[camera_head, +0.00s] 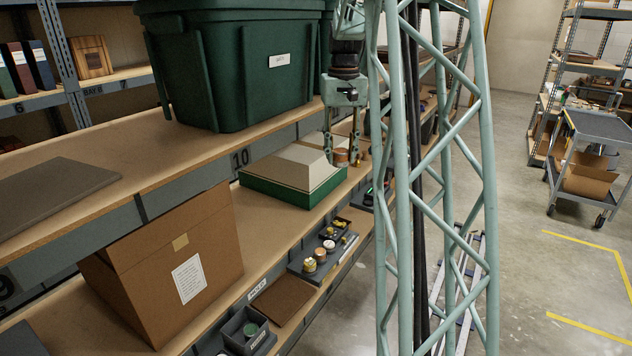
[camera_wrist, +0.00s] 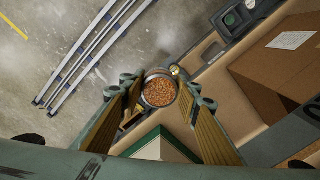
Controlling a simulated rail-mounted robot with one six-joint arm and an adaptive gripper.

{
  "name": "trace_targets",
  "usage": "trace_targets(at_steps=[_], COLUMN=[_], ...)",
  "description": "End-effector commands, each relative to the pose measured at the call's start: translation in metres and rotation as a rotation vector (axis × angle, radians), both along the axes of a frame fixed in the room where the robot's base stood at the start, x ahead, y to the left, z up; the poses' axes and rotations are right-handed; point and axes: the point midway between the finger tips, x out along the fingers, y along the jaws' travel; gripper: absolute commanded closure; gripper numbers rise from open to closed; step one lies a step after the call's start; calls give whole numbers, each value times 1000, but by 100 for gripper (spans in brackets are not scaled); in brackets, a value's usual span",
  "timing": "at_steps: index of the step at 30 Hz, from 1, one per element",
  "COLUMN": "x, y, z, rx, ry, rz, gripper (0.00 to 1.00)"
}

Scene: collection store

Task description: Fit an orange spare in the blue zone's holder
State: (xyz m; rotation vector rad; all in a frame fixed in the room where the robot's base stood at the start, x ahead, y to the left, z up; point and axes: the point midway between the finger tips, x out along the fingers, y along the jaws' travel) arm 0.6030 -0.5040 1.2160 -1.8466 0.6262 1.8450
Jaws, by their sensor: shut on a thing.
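My gripper (camera_head: 342,160) is upright over the shelf, behind my lattice column in the head view. Its fingers close on a round canister with an orange granular top (camera_head: 341,155), the orange spare. In the wrist view the spare (camera_wrist: 159,92) sits between the fingertips of my gripper (camera_wrist: 160,95), its round face toward the camera. A small yellow-topped piece (camera_wrist: 175,71) shows just beyond it. A dark tray (camera_head: 305,269) on the lower shelf holds several small round pieces with yellow and pale tops. I cannot make out a blue zone or its holder.
A green box with a pale sloped lid (camera_head: 290,175) lies close to my gripper's left. A large green bin (camera_head: 235,75) stands on the upper shelf. A cardboard box (camera_head: 170,265) and a grey bin with a green disc (camera_head: 246,330) are nearer. The aisle floor (camera_head: 540,270) is open.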

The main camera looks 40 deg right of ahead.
Motion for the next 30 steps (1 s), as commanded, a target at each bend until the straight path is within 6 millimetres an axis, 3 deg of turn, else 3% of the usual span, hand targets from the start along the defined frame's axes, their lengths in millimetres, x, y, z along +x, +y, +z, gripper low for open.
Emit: trace_targets(at_steps=[6,12,30], x=[-39,-59,-63], y=[-30,-40,-42], z=[54,79,85], rx=[-2,-1,0], ry=[-2,-2,0], rz=[-32,-45,-47], gripper=[81,81,81])
